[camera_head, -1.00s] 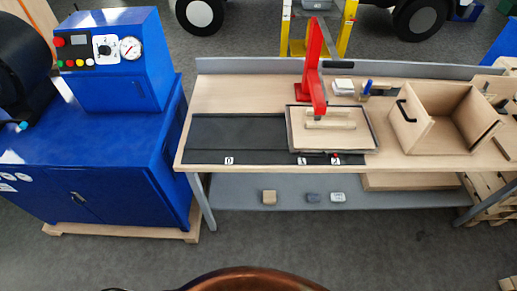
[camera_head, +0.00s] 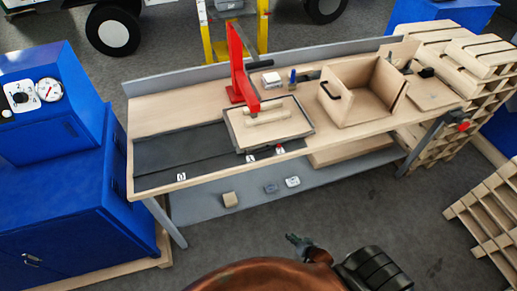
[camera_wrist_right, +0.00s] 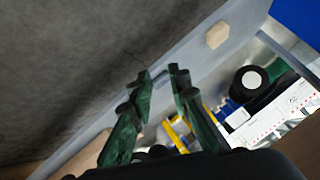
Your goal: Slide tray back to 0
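The tray (camera_head: 243,139) is a flat wooden panel with a dark rim. It lies on the dark track (camera_head: 200,148) on the bench, beside the marks 1 (camera_head: 250,158) and 2 (camera_head: 280,150). The mark 0 (camera_head: 181,177) is at the left, with bare track behind it. Light wooden bars (camera_head: 266,117) lie on the tray. My right gripper (camera_head: 296,240) is in front of the bench, well apart from the tray. In the right wrist view its fingers (camera_wrist_right: 160,74) are apart with nothing between them. My left gripper is not in view.
A red press (camera_head: 238,68) stands at the tray's back edge, its arm over the tray. An open wooden box (camera_head: 360,108) is to the right. A blue cabinet (camera_head: 50,190) stands left of the bench. Small blocks (camera_head: 230,199) lie on the lower shelf.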

